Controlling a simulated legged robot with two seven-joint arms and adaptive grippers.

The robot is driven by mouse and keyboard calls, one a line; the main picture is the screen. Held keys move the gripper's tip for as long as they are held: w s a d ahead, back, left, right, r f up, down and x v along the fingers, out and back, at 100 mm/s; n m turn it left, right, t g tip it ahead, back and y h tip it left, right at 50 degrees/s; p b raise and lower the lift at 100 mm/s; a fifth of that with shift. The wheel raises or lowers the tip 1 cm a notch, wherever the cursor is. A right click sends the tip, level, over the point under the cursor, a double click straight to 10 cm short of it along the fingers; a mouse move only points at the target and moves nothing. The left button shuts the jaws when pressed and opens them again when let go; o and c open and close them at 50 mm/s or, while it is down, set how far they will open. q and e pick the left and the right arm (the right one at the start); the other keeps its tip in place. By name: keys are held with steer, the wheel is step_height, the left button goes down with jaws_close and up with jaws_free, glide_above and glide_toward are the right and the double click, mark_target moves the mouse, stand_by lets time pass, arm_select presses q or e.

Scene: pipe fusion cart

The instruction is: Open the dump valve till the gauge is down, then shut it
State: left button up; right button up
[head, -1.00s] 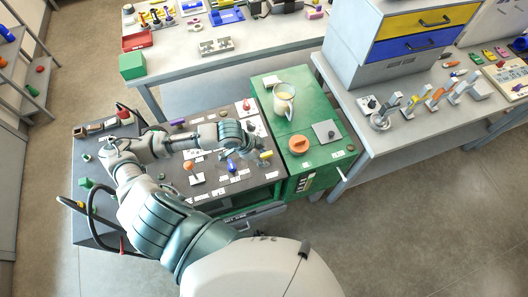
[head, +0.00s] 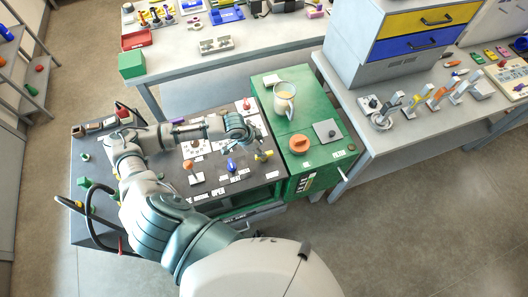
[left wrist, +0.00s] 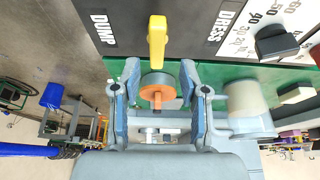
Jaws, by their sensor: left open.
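The dump valve's yellow handle (head: 264,156) is at the right end of the dark panel. In the left wrist view the yellow handle (left wrist: 157,42) stands beside the DUMP label, just past my fingertips and between their lines. My left gripper (head: 250,140) is just behind the handle in the head view. Its two fingers (left wrist: 160,80) are spread, with nothing held between them. My right gripper is not in view.
A blue handle (head: 232,165) and an orange-topped lever (head: 188,166) stand left of the yellow one. A green bench (head: 270,83) adjoins on the right, with an orange round part (head: 299,144) and a pitcher (head: 284,98). The orange part (left wrist: 157,90) shows beyond my fingers.

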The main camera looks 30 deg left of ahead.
arm_select(q)
steer(key=shift+d+x, duration=0.15)
steer(key=shift+x, duration=1)
steer(key=shift+d+x, duration=0.15)
steer(key=shift+x, duration=0.95)
steer(key=shift+r, duration=0.1)
steer(key=shift+a, duration=0.15)
jaws_close()
